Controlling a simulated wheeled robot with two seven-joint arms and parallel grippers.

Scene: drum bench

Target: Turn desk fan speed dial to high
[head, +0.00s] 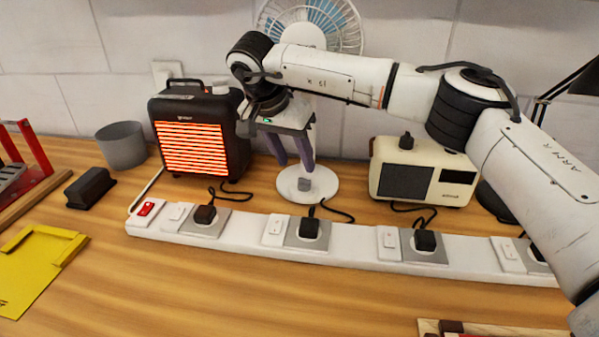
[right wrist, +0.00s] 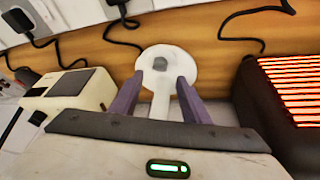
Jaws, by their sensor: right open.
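The desk fan (head: 345,27) stands against the back wall, its blue-bladed head partly hidden behind my right arm. Its round white base (head: 322,192) rests on the bench. A small grey speed dial (head: 304,184) sits on the base; its setting is too small to read. My right gripper (head: 295,163) is open and empty, its purple fingers pointing down just above the dial. In the right wrist view, the dial (right wrist: 159,63) shows beyond and between the fingertips (right wrist: 161,82), apparently apart from them. My left gripper is not in view.
A glowing heater (head: 194,146) stands left of the fan and a cream radio-like box (head: 421,170) right of it. A white power strip (head: 350,236) with several plugs runs in front. A grey cup (head: 122,145) stands further left. The front bench is mostly clear.

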